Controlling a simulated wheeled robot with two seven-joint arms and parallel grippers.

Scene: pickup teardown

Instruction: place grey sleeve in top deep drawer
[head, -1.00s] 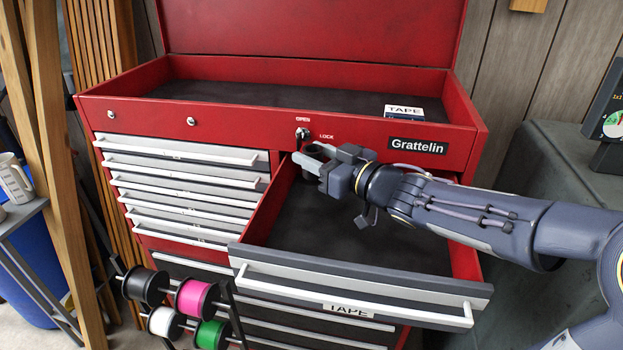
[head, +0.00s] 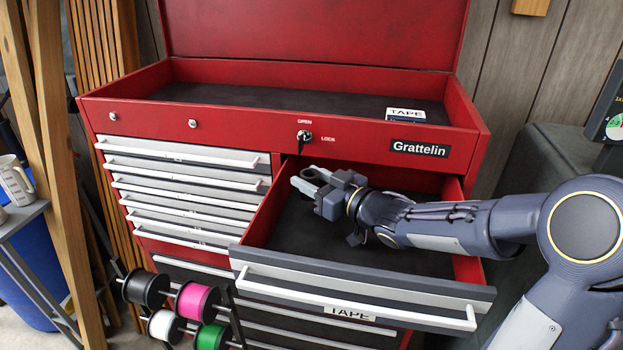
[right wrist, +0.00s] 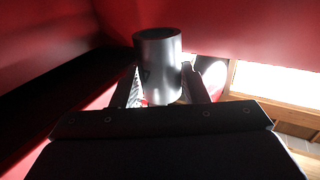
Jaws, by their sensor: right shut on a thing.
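The grey sleeve (right wrist: 158,62) is a smooth upright cylinder between the two fingers of my right gripper (right wrist: 163,88) in the right wrist view. In the head view my right gripper (head: 308,180) is shut on it, inside the open top deep drawer (head: 355,277), near its back left corner. The sleeve is mostly hidden by the fingers there, and I cannot tell whether it touches the drawer floor. The drawer is pulled out, with a dark floor, red sides and a TAPE label. My left gripper is not in view.
The red tool chest (head: 290,121) has a lock with a key (head: 304,137) just above the drawer opening. A column of shut shallow drawers (head: 185,178) lies to the left. A spool rack (head: 193,300) stands in front. The drawer floor beside my gripper looks clear.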

